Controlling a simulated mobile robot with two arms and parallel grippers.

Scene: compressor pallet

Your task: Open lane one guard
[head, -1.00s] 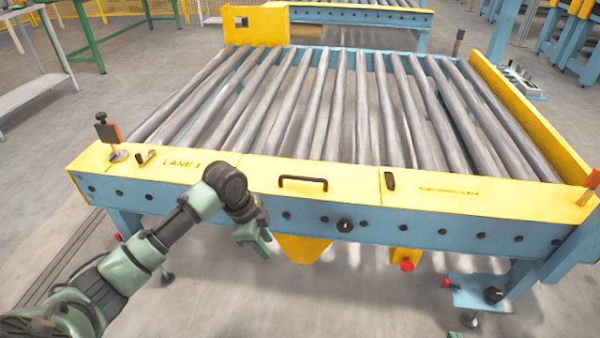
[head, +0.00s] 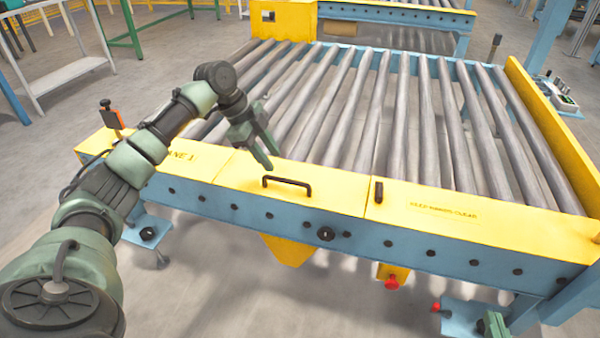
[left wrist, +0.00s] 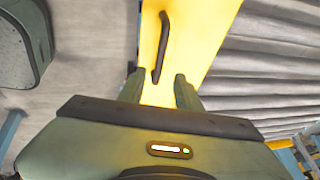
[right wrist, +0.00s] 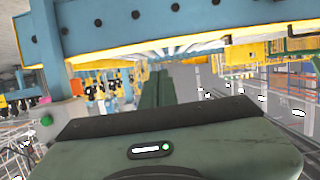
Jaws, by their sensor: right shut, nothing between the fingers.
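The lane one guard (head: 230,172) is a yellow cover panel along the near edge of the roller conveyor, with a black handle (head: 288,185) on it and "LANE 1" lettering partly hidden by my arm. My left gripper (head: 268,155) is open just behind and left of the handle, above the guard. In the left wrist view the handle (left wrist: 162,45) lies ahead, beyond the two spread, empty fingers (left wrist: 158,88). The guard looks closed, lying flat. My right gripper (right wrist: 156,85) is shut and empty, below the conveyor's blue side rail; only a bit shows at the head view's bottom right (head: 492,325).
A black latch-like piece (head: 379,191) stands at the seam with the right-hand yellow cover (head: 440,212). An orange tag on a post (head: 112,118) stands at the left end. A red knob (head: 392,282) hangs below the rail. Rollers (head: 400,110) behind are clear.

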